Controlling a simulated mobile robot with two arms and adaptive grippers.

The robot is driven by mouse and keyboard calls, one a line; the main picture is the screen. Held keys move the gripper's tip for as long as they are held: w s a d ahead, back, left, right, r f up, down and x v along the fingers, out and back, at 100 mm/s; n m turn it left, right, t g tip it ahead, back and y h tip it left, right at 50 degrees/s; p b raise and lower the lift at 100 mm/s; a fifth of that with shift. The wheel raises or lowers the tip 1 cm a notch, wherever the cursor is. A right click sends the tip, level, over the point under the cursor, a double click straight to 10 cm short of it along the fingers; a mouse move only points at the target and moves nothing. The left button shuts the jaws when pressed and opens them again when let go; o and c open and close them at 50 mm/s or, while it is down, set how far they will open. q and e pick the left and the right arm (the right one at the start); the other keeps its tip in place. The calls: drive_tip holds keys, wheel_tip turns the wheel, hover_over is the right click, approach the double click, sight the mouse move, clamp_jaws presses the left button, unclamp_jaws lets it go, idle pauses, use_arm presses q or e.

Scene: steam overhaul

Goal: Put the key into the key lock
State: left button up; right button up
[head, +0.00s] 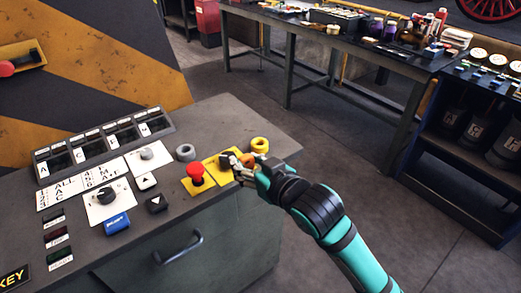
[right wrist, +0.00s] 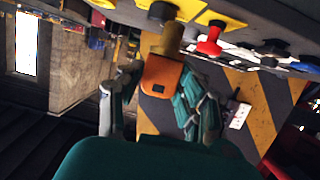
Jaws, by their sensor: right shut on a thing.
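My right gripper (head: 243,168) is low over the right end of the console top, at a yellow plate (head: 213,163). In the right wrist view its fingers (right wrist: 157,98) are shut on an orange block, which looks like the key's head (right wrist: 161,77). A brass-coloured cylinder (right wrist: 173,38) extends from the orange block toward the panel. The fingers hide most of the key in the head view. My left gripper is not in view.
A red button (head: 196,172) stands just left of my right gripper. Dials and switches fill the console's left part. A cluttered workbench (head: 330,37) stands behind, across open floor.

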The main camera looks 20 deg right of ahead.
drive_tip(key=shift+w+r+n+y, duration=0.15)
drive_tip(key=shift+w+n+y, duration=0.15)
drive_tip(key=shift+w, duration=0.85)
drive_tip(key=w+d, duration=0.2)
drive_tip(key=w, duration=0.2)
drive_tip(key=w+d+f+p, duration=0.1)
drive_tip(key=w+d, duration=0.2)
drive_tip(key=w, duration=0.1)
drive_tip(key=w+d, duration=0.3)
drive_tip(key=w, duration=0.2)
drive_tip(key=shift+w+f, duration=0.1)
drive_tip(key=shift+f, duration=0.1)
wheel_tip(320, 180, down, 3)
drive_tip(key=shift+r+p, duration=0.1)
drive_tip(key=shift+p, duration=0.3)
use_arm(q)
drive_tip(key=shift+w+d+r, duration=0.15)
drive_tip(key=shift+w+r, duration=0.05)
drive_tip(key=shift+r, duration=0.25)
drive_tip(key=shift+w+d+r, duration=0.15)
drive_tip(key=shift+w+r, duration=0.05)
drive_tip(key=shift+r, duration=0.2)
use_arm(e)
drive_tip(key=shift+f, duration=0.35)
drive_tip(key=shift+f, duration=0.1)
drive_tip(key=shift+f, duration=0.15)
drive_tip(key=o, duration=1.2)
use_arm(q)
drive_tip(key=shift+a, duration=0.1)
